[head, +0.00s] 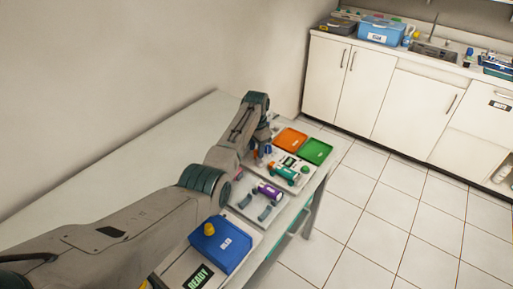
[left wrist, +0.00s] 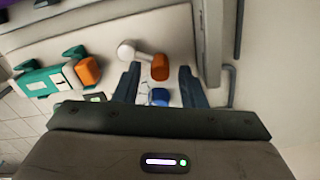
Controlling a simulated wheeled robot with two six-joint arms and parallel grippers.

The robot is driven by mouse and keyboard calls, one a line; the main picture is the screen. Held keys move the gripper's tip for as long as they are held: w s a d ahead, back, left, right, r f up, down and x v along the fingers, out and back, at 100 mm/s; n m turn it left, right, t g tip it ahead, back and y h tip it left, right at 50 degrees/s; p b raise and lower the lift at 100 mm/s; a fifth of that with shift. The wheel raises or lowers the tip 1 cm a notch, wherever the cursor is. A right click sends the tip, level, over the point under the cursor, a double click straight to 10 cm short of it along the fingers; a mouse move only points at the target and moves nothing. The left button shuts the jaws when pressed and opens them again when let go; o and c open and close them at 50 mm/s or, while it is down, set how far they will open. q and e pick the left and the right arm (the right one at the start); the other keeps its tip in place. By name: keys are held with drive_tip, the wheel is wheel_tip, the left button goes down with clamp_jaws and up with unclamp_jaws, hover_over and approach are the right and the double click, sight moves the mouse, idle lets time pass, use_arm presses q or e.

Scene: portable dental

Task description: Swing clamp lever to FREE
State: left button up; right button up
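The clamp lever (left wrist: 143,54) shows in the left wrist view as a pale arm with a round white end and an orange tip. My left gripper (left wrist: 160,88) is open; its two dark fingers stand apart, with the orange tip between them and no visible contact. A blue block (left wrist: 158,97) also lies between the fingers. In the head view my left gripper (head: 262,148) points down over the far part of the bench, and my arm hides most of the lever there. I cannot read any FREE marking. My right gripper is not in view.
A green device with an orange knob (head: 284,172) sits close to the gripper. Orange (head: 291,138) and green (head: 316,151) trays lie beyond. A purple cylinder (head: 269,191) and a blue box with a yellow knob (head: 222,245) stand nearer. The bench's left side (head: 110,165) is clear.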

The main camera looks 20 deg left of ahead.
use_arm(q)
drive_tip(key=c, duration=0.7)
drive_tip(key=shift+r+p, duration=0.1)
drive_tip(key=shift+p, duration=0.2)
drive_tip(key=n+p, duration=0.2)
drive_tip(key=s+a+n+p, duration=0.1)
drive_tip(key=n+p, duration=0.3)
drive_tip(key=shift+s+a+r, duration=0.2)
drive_tip(key=shift+s, duration=0.15)
drive_tip(key=n+p, duration=0.1)
drive_tip(key=n, duration=0.1)
drive_tip(key=s+n+p, duration=0.1)
drive_tip(key=n+p, duration=0.1)
drive_tip(key=shift+s+a, duration=0.15)
drive_tip(key=n+p, duration=0.1)
drive_tip(key=s+n+p, duration=0.1)
drive_tip(key=n, duration=0.1)
drive_tip(key=shift+f, duration=0.15)
drive_tip(key=shift+s+n+p, duration=0.15)
drive_tip(key=shift+n+p, duration=0.3)
drive_tip(key=shift+n, duration=0.05)
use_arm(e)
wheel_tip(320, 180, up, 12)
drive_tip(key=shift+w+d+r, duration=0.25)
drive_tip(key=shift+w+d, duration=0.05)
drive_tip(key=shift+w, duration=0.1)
use_arm(q)
drive_tip(key=shift+f, duration=0.1)
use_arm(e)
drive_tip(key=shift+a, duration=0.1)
